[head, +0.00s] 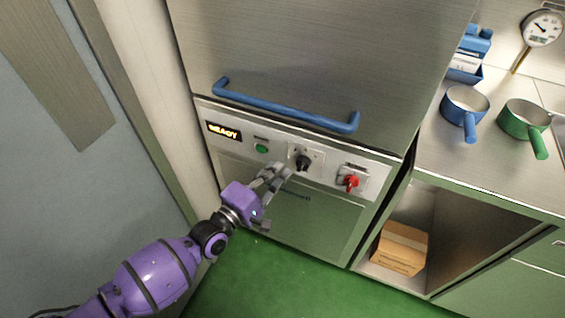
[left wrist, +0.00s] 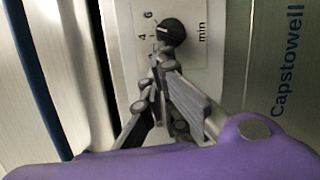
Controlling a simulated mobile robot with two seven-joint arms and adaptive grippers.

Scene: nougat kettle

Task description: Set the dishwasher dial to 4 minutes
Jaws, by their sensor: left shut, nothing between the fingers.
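The dishwasher's black dial (head: 303,162) sits on a white plate in the middle of the control panel (head: 228,113). In the left wrist view the dial (left wrist: 172,32) shows a pale pointer line on its left side, toward the printed 4 and 6; I cannot tell the exact setting. The word "min" is printed on the plate. My left gripper (head: 283,170) is shut and empty, just left of and below the dial in the head view. In the left wrist view its fingertips (left wrist: 158,62) are right below the dial; I cannot tell whether they touch it. My right gripper is out of view.
A lit READY display (head: 224,131) and a green button (head: 261,149) are left of the dial, a red switch (head: 351,182) right. A blue handle bar (head: 285,106) juts out above the panel. Blue (head: 465,106) and green (head: 523,119) pans stand on the right counter.

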